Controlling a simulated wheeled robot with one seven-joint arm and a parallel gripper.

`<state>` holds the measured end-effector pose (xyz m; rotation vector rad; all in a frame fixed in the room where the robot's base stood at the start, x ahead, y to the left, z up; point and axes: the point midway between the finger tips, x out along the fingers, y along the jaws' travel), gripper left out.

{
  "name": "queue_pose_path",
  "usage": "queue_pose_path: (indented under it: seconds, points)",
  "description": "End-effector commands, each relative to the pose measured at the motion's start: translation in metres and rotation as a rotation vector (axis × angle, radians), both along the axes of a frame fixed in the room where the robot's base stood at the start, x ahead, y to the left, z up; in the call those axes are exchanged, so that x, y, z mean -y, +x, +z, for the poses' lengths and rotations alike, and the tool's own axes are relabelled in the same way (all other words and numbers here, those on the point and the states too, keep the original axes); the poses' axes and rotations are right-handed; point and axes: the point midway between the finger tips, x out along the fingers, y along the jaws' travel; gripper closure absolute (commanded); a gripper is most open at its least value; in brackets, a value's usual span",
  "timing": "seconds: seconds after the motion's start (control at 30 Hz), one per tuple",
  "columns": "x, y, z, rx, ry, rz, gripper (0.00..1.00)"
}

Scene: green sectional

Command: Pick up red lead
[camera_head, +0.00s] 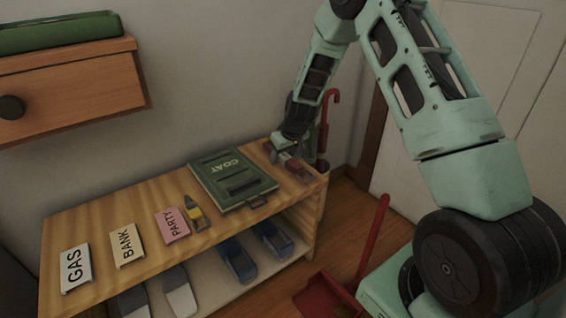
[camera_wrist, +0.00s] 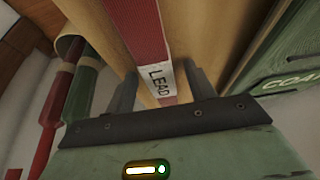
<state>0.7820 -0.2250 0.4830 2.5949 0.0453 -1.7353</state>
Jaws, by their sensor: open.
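The red lead (camera_head: 291,164) lies near the right end of the wooden shelf top (camera_head: 140,197). In the wrist view it is a dark red strip (camera_wrist: 138,25) with a white label reading LEAD. My gripper (camera_head: 284,151) is low over it and partly covers it in the head view. In the wrist view my open gripper (camera_wrist: 164,85) has one finger on each side of the labelled part. I cannot tell whether the fingers touch it.
A green COAT box (camera_head: 232,177) lies left of the lead. Umbrellas (camera_wrist: 78,95) stand beyond the shelf's end. Shoes (camera_head: 238,262) fill the lower shelf. A red dustpan (camera_head: 328,297) is in front.

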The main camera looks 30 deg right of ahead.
Motion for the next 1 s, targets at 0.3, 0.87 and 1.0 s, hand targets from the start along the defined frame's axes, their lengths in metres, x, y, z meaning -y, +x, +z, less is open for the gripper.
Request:
queue_pose_path:
  seconds: [0.3,0.87,1.0]
  points:
    - [0.0,0.0,0.001,0.001,0.0,-0.001,0.86]
    - [0.0,0.001,0.042,0.004,-0.001,0.0,0.86]
    - [0.0,0.0,0.07,0.003,-0.001,0.0,0.86]
